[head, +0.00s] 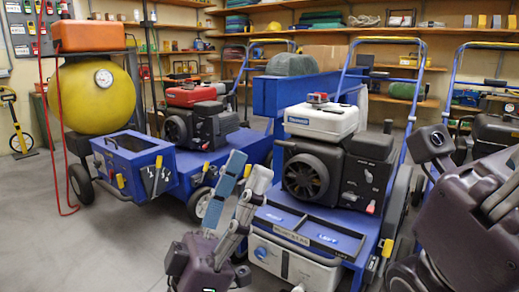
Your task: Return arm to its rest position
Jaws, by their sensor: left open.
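My left gripper (249,168) shows at the lower middle of the head view, pointing up. Its two fingers are apart with nothing between them, and one finger shows blue pads. It appears in front of the blue aerator (342,222), which has a black engine with a white tank; I cannot tell the gap between them. Dark links of my right arm (465,225) fill the lower right. The fingers of my right gripper do not show.
A second blue machine (200,160) with a red-topped engine stands to the left. Part of another machine (495,130) shows at right. Shelves (200,52) line the back wall. Grey floor (80,250) is clear at lower left.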

